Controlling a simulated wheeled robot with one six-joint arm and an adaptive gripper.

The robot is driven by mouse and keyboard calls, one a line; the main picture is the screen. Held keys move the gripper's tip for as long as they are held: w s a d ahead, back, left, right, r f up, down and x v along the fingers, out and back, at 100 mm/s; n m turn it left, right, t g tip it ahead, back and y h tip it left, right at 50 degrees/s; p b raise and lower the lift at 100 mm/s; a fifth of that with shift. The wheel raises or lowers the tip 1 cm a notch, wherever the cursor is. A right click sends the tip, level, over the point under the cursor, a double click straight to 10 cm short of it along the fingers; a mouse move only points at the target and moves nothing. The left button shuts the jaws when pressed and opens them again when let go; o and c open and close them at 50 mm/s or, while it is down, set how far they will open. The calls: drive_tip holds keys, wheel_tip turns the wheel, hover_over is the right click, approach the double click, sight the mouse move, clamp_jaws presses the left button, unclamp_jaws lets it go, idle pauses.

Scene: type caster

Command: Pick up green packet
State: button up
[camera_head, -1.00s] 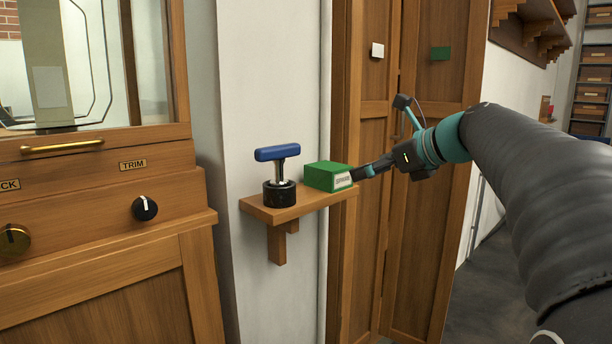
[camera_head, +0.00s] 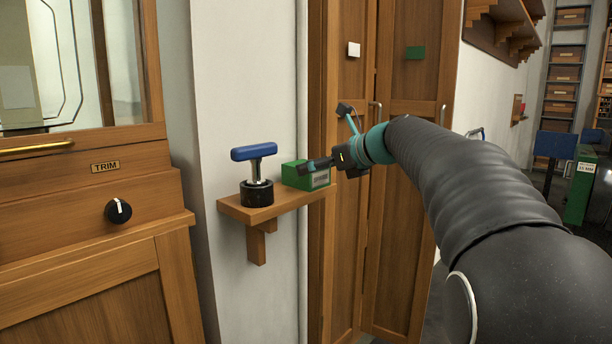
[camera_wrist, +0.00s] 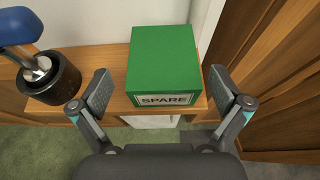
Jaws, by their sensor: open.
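The green packet (camera_head: 294,178) is a box with a white label, standing on a small wooden wall shelf. In the wrist view the packet (camera_wrist: 164,62) shows its label reading SPARE on the near side. My gripper (camera_head: 306,168) reaches in from the right and overlaps the packet in the head view. In the wrist view my gripper (camera_wrist: 165,98) is open, with one finger left and one right of the packet's near end. A gap shows between each finger and the packet's sides. The packet's far side is hidden.
A blue-handled tool in a round black base (camera_head: 257,193) stands left of the packet on the wooden shelf (camera_head: 236,211). A wooden cabinet door (camera_head: 345,240) is close on the right. A wooden cabinet with a black knob (camera_head: 118,210) is at left.

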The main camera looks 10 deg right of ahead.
drive_tip(key=x, duration=0.4)
drive_tip(key=shift+w+r, duration=0.2)
drive_tip(key=shift+d, duration=0.1)
drive_tip(key=c, duration=1.5)
drive_tip(key=shift+r, duration=0.1)
drive_tip(key=shift+c, duration=1.3)
drive_tip(key=shift+r, duration=0.1)
